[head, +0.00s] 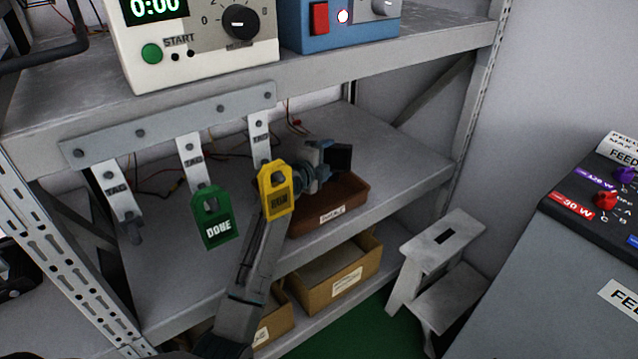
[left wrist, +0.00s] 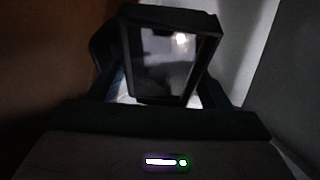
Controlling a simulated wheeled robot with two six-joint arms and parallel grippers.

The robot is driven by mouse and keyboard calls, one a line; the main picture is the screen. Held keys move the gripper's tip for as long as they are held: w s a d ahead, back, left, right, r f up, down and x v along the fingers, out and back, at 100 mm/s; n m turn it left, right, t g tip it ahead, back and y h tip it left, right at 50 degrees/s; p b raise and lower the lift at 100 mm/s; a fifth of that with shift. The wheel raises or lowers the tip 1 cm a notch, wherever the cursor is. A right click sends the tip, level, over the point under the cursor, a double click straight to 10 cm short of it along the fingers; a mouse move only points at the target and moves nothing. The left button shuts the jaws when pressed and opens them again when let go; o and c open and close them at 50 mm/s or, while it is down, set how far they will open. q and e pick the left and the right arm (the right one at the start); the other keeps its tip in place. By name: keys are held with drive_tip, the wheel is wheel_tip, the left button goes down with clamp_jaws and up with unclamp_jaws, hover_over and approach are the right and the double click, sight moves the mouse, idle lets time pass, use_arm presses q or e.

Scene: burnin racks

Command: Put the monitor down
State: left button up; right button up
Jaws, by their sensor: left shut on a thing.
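The monitor (head: 341,157) is a small dark box in the head view, at the end of my left arm. My left gripper (head: 322,163) is shut on it, over the back part of the brown tray (head: 349,196) on the middle shelf. In the left wrist view the monitor (left wrist: 165,62) shows a dark, glossy screen in a black frame, between the fingers. I cannot tell whether its underside touches the tray, as the arm and the tray's rim hide that. My right gripper is not in view.
Tags hang from a strip (head: 170,127) on the upper shelf's edge: a green tag (head: 217,215) and a yellow tag (head: 274,187), the yellow one close to my arm. Cardboard boxes (head: 345,280) stand below. A grey step stool (head: 440,245) stands right. The middle shelf (head: 170,275) is clear at left.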

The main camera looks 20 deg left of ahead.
use_arm(q)
drive_tip(key=shift+s+f+b, duration=0.1)
drive_tip(key=shift+f+b, duration=0.25)
drive_tip(key=shift+f, duration=2.25)
drive_tip(key=o, duration=1.1)
drive_tip(key=shift+o, duration=0.2)
drive_tip(key=shift+r, duration=0.1)
drive_tip(key=shift+s+a, duration=0.1)
drive_tip(key=shift+s, duration=0.25)
drive_tip(key=v, duration=0.6)
drive_tip(key=shift+s+a+r+p, duration=0.1)
drive_tip(key=shift+s+r+p, duration=0.05)
drive_tip(key=shift+s+p, duration=0.25)
